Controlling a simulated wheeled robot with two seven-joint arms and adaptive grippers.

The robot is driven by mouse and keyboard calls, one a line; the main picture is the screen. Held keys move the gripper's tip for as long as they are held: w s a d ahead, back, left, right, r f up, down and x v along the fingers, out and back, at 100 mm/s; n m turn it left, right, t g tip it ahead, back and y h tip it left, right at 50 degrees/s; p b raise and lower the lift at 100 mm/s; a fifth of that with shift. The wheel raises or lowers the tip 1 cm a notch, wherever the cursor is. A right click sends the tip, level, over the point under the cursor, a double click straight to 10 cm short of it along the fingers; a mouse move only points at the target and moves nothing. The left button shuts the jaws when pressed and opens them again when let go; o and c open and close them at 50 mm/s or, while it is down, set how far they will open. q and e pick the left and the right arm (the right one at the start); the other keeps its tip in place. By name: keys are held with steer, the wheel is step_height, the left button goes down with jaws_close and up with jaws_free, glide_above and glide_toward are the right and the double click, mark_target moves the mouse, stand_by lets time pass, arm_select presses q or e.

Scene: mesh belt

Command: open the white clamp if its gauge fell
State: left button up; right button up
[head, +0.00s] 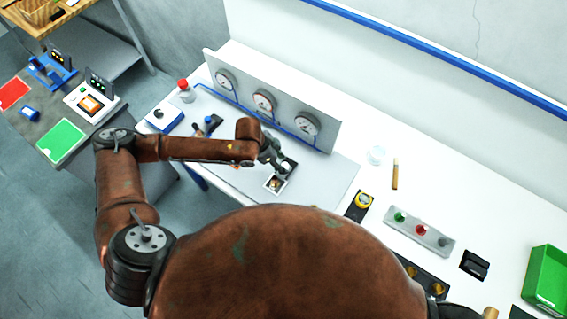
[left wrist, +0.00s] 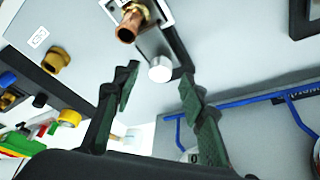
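The white clamp (head: 275,184) sits on the grey plate, with a white-edged base around a brass pipe stub. In the left wrist view, the clamp's dark lever ends in a white knob (left wrist: 160,70). My left gripper (head: 277,160) is over the clamp; in the left wrist view its fingers stand apart on either side of the knob, with visible gaps. Three round gauges (head: 264,101) are on the upright panel behind; their needles are too small to read. A blue clamp (head: 212,122) stands further left on the plate. My right gripper is not in view.
A red button (head: 184,86) and a blue-and-white box (head: 163,118) stand left of the panel. To the right are a yellow-topped switch (head: 362,201), a button strip (head: 420,230) and a green bin (head: 549,280). Blue piping runs along the panel.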

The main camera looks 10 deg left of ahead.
arm_select(q)
steer(key=shift+x, duration=1)
steer(key=shift+c, duration=0.2)
jaws_close()
